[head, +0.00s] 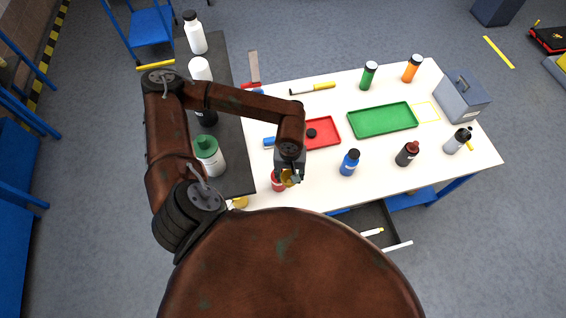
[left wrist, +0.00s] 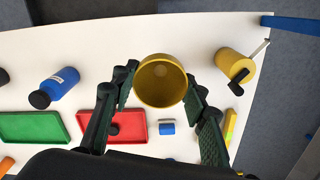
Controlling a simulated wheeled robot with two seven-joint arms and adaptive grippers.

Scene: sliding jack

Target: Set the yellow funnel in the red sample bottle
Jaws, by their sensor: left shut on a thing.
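My left gripper (head: 289,174) is shut on the yellow funnel (head: 290,180) near the table's front edge. In the left wrist view, the funnel's round mouth (left wrist: 162,80) faces the camera between the two fingers (left wrist: 160,88). The red sample bottle (head: 278,184) stands on the white table just below and beside the funnel in the head view, partly covered by the gripper. In the left wrist view the bottle does not show. I cannot tell whether the funnel's spout touches or enters the bottle. My right gripper is not in view.
A red tray (head: 328,126) with a black cap (head: 312,133) lies beyond the gripper. A blue bottle (head: 349,163) stands to the right, and a yellow container (head: 240,202) near the left front edge. A green tray (head: 396,116) lies farther right. Several bottles line the dark left table (head: 232,150).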

